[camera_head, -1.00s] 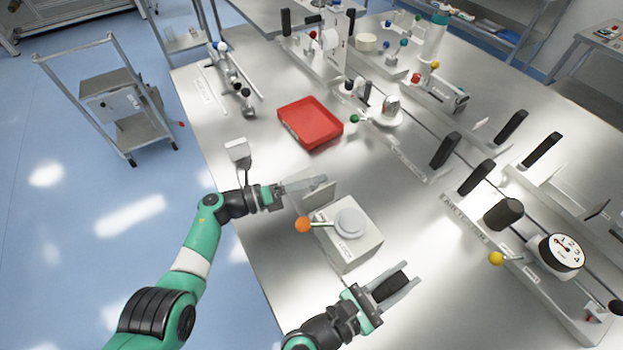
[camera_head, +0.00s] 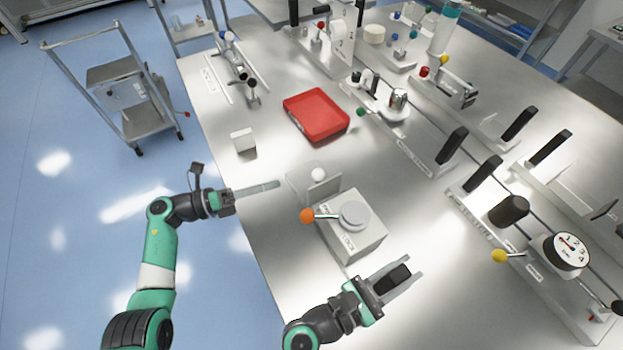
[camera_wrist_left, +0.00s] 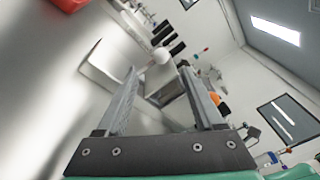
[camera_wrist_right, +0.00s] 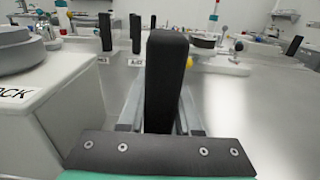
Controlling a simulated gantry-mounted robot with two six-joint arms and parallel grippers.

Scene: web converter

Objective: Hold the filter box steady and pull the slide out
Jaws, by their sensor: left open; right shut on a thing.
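The filter box (camera_head: 352,238) is a pale block marked LOCK, with a round grey cap on top and an orange-ball lever (camera_head: 308,215) at its left. An upright pale plate, apparently the slide (camera_head: 324,190), stands at its far left side with a white ball (camera_head: 318,174) beside it. My left gripper (camera_head: 264,187) is open and empty, left of the plate and apart from it. The ball shows ahead between its fingers in the left wrist view (camera_wrist_left: 163,56). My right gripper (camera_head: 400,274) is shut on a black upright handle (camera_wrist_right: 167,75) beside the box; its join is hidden.
A red tray (camera_head: 316,116) and a small white block (camera_head: 243,140) lie beyond the box. Rail fixtures with black handles (camera_head: 482,173) stand to the right. The table's left edge runs below my left gripper. The bench between tray and box is mostly clear.

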